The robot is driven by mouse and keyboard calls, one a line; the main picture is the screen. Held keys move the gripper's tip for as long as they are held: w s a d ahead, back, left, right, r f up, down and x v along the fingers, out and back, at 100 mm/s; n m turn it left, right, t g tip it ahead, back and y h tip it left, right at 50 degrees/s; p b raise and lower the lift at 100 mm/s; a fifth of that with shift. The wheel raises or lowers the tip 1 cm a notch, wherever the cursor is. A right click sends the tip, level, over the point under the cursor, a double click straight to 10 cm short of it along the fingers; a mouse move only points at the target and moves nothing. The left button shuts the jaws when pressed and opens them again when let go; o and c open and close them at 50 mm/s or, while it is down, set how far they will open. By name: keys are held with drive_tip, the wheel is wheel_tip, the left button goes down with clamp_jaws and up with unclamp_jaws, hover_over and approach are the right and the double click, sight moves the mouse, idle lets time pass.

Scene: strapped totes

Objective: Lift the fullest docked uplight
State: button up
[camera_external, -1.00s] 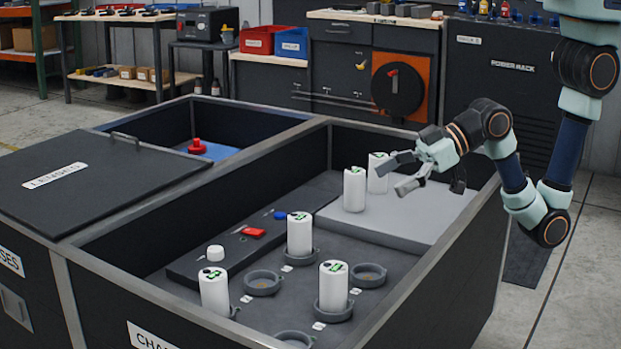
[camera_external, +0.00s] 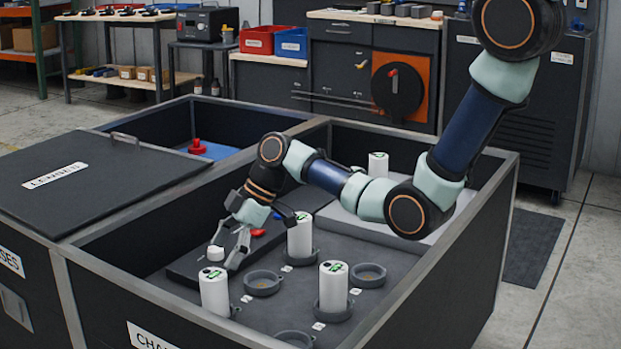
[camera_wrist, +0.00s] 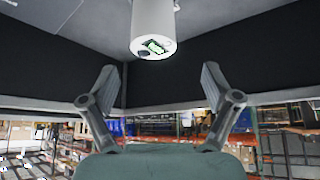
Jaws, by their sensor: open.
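Three white cylindrical uplights stand upright in round grey docks in the external view: front left (camera_external: 214,292), middle (camera_external: 300,236) and front right (camera_external: 333,286). Each has a green mark on top, too small to compare reliably. My gripper (camera_external: 228,250) points down, open and empty, just behind and above the front-left uplight. In the wrist view, my open fingers (camera_wrist: 159,78) are apart from a white uplight (camera_wrist: 153,28) at the top; its end shows a green indicator and a dark spot. Another uplight (camera_external: 378,165) stands on the grey raised platform, partly hidden by my arm.
Empty docks (camera_external: 262,284) (camera_external: 368,275) lie between and beside the uplights. A dark panel with a white knob (camera_external: 215,253), a red switch (camera_external: 258,233) and a blue button lies along the left.

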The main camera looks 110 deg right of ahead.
sight(216, 274)
drive_tip(key=shift+s+d+f, duration=0.25)
drive_tip(key=shift+s+f, duration=0.05)
drive_tip(key=shift+s, duration=0.2)
drive_tip(key=shift+w+d+f+b, duration=0.15)
drive_tip(key=shift+f+b, duration=0.6)
drive_tip(key=shift+f, duration=0.2)
drive_tip(key=shift+w+f, duration=0.15)
drive_tip(key=shift+w, duration=0.2)
drive_tip(key=b+x, duration=0.3)
drive_tip(key=x, duration=0.2)
drive_tip(key=shift+w+b, duration=0.25)
drive_tip(key=shift+b, duration=0.1)
drive_tip(key=shift+c, duration=0.4)
clamp_jaws()
